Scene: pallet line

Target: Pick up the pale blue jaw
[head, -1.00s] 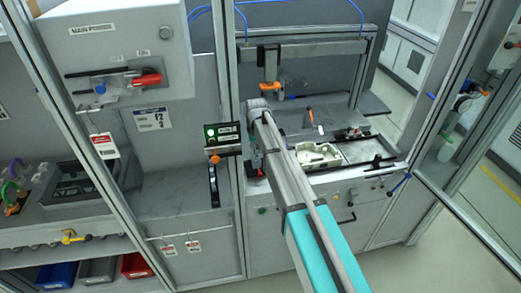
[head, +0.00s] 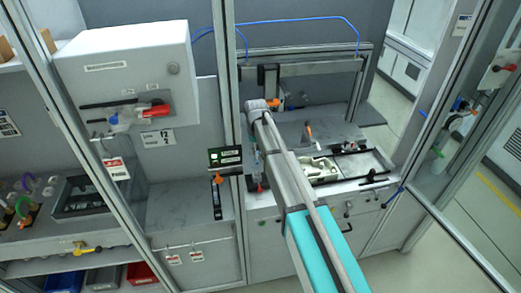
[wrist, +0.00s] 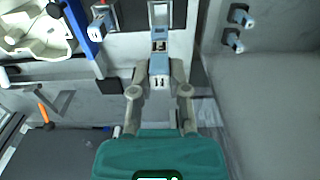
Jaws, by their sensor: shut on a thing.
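My gripper (wrist: 159,75) shows in the wrist view with its two fingers closed on a pale blue jaw (wrist: 159,66). The jaw sits between the fingertips, with a grey metal piece beyond it. I cannot tell whether the jaw is clear of what lies behind it. Other similar blue-grey pieces stand nearby: one to the left (wrist: 101,26) and two at the upper right, of which one is the upper piece (wrist: 240,15).
A cream moulded part (wrist: 35,28) lies at the upper left of the wrist view, beside a blue strip (wrist: 82,25). It also shows in the head view (head: 318,168) within a tray (head: 365,164). A frame post (head: 228,130) stands close left of my arm.

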